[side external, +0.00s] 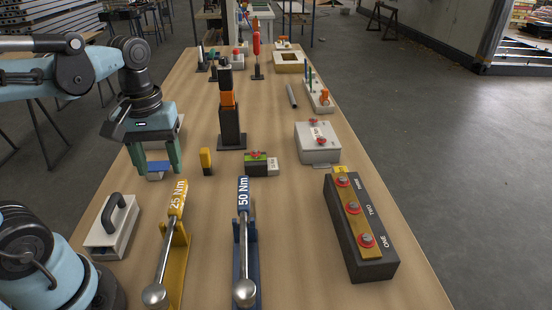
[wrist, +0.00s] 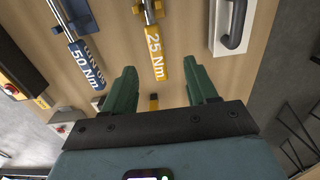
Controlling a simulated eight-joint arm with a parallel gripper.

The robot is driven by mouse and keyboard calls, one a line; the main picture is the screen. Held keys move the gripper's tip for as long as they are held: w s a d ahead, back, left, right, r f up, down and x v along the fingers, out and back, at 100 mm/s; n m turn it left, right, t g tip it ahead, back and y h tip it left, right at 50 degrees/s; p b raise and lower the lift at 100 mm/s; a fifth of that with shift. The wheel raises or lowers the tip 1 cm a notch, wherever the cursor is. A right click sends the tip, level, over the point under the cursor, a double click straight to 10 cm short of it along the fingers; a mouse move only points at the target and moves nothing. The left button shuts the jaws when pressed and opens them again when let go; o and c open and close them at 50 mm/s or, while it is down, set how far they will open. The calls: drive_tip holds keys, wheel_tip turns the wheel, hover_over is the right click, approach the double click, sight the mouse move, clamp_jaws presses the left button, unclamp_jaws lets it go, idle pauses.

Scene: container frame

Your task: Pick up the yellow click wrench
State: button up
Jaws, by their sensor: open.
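The yellow click wrench (side external: 177,198), marked 25 Nm, rests in a yellow holder (side external: 180,262) at the front of the table. Its handle end points away from the side camera and its round silver head is nearest to it. My gripper (side external: 158,170) is open and empty, above the table to the left of and beyond the handle end. In the wrist view the yellow handle (wrist: 157,54) shows ahead of the green fingers, between their lines. It is not between the fingertips (wrist: 163,74).
A blue 50 Nm wrench (side external: 243,200) in a blue holder stands right of the yellow one. A grey block with a black handle (side external: 112,226) lies left. A small yellow-black block (side external: 206,160) and a button box (side external: 358,222) are nearby. Bare table lies between.

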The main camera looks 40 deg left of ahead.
hover_over(175, 202)
drive_tip(key=f, duration=0.5)
drive_tip(key=shift+s+a, duration=0.2)
drive_tip(key=shift+s, duration=0.1)
drive_tip(key=shift+w+d+f, duration=0.15)
drive_tip(key=shift+f, duration=0.85)
drive_tip(key=shift+w+d+f, duration=0.1)
drive_tip(key=shift+w+f, duration=0.05)
drive_tip(key=shift+f, duration=1.45)
clamp_jaws()
